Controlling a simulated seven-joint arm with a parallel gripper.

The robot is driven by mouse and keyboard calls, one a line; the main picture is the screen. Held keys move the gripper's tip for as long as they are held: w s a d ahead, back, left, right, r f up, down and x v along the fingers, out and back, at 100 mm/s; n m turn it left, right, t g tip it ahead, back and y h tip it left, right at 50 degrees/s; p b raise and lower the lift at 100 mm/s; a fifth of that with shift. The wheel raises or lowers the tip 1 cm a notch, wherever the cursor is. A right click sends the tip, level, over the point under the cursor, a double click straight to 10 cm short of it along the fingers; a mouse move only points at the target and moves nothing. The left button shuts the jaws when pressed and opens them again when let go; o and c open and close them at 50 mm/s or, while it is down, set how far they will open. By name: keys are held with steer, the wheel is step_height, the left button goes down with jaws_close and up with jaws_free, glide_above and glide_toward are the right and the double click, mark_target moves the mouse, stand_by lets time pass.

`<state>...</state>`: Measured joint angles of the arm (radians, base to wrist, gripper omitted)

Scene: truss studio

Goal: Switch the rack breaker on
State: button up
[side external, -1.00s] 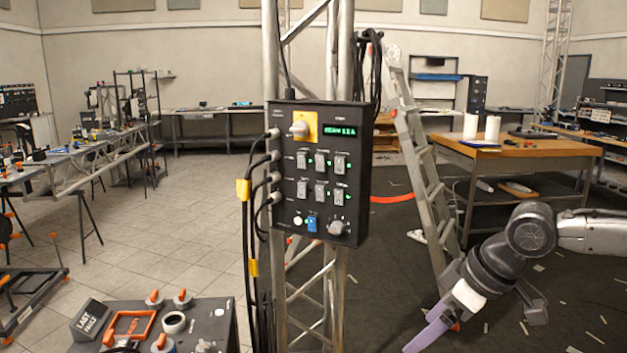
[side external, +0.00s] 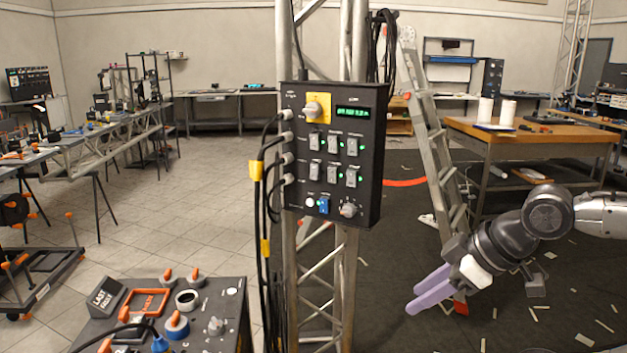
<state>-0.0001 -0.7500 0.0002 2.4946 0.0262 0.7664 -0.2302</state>
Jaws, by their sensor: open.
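A black rack box (side external: 364,214) hangs on the metal truss in the middle of the side view. Its face carries a rotary knob on a yellow plate (side external: 317,108), a small green-lit display (side external: 353,113), and two rows of grey rocker switches (side external: 333,141) with green lights beside them. Which of these is the breaker I cannot tell. My gripper (side external: 430,291) is at the lower right, apart from the box, its purple fingers open and empty, pointing down-left.
Black cables (side external: 262,220) loop from the box's left side down the truss (side external: 346,290). A black case (side external: 230,300) with knobs sits at the lower left. A wooden table (side external: 535,135) stands behind at right.

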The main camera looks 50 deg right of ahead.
steer(key=w+r+n+t, duration=0.1)
steer(key=w+r+t, duration=0.1)
steer(key=w+r, duration=0.1)
steer(key=w+r+n+t, duration=0.2)
steer(key=w+r, duration=0.1)
steer(key=w, duration=0.1)
steer(key=w+r+n+t, duration=0.1)
steer(key=w+r+n, duration=0.1)
steer(key=w+r, duration=0.2)
steer(key=shift+w+a+r+t, duration=0.1)
steer(key=shift+w+a+t, duration=0.1)
steer(key=shift+t, duration=0.2)
jaws_close()
steer(key=w+d+r+n+t+h, duration=0.1)
steer(key=w+d+r+t+h, duration=0.2)
steer(key=w, duration=0.5)
steer(key=w+d+r+n+t+h, duration=0.1)
steer(key=w+d+r+n+h, duration=0.15)
steer(key=w+d, duration=0.4)
steer(key=w+d+f+g+h, duration=0.1)
steer(key=w+d+f+h, duration=0.1)
steer(key=f, duration=0.5)
steer(key=w+d+f+g+h, duration=0.2)
steer(key=w+d+f, duration=0.3)
steer(key=w+f, duration=0.1)
steer(key=shift+w+f+m, duration=0.35)
steer(key=shift+w+m, duration=0.1)
steer(key=shift+w, duration=0.15)
steer(key=shift+h, duration=0.25)
